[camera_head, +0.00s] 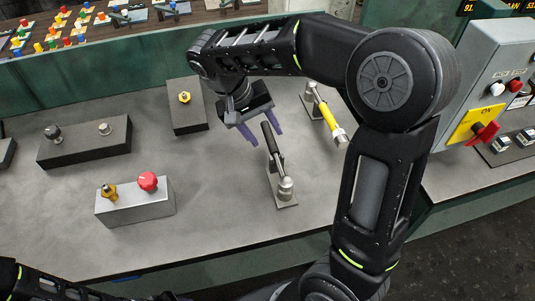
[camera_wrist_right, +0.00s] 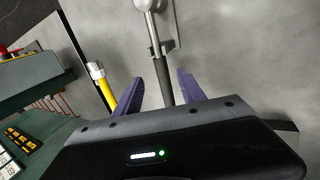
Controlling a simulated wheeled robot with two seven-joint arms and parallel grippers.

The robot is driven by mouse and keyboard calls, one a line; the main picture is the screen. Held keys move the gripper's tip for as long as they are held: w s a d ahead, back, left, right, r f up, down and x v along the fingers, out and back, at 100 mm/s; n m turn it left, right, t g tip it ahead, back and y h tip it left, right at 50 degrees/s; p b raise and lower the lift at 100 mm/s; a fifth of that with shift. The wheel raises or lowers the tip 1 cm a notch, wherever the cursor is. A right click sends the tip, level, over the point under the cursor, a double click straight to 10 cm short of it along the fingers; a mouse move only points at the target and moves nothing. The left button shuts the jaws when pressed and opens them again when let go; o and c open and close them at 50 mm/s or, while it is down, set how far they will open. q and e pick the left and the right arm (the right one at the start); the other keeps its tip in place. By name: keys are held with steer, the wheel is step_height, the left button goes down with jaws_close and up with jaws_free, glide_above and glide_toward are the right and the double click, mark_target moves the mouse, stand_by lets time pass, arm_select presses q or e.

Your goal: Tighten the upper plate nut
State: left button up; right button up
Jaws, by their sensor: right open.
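A brass hex nut (camera_head: 185,97) sits on a dark raised plate (camera_head: 188,122) at the back of the grey bench. My right gripper (camera_head: 264,137) is open, to the right of and nearer than that plate, with its purple fingers pointing down. A black lever handle (camera_head: 270,140) rises toward the fingers from a metal-based fitting. In the right wrist view the black handle (camera_wrist_right: 164,85) appears between the open fingers (camera_wrist_right: 160,88); contact cannot be told. The nut is not visible in the wrist view. My left gripper is out of view.
A yellow-handled lever (camera_head: 332,125) stands right of my right gripper and shows in the wrist view (camera_wrist_right: 103,85). A dark block (camera_head: 85,150) with two metal knobs and a grey box (camera_head: 140,210) with a red button stand left. A control cabinet (camera_head: 490,75) is at right.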

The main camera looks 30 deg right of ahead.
mark_target(271, 146)
steer(key=shift+x, duration=1.2)
steer(key=shift+s+f, duration=0.1)
steer(key=shift+s, duration=0.1)
steer(key=p+x, duration=0.1)
steer(key=x, duration=0.4)
steer(key=shift+w+a+f, duration=0.15)
steer(key=shift+a, duration=0.05)
steer(key=shift+c, duration=0.6)
jaws_close()
stand_by(0.5)
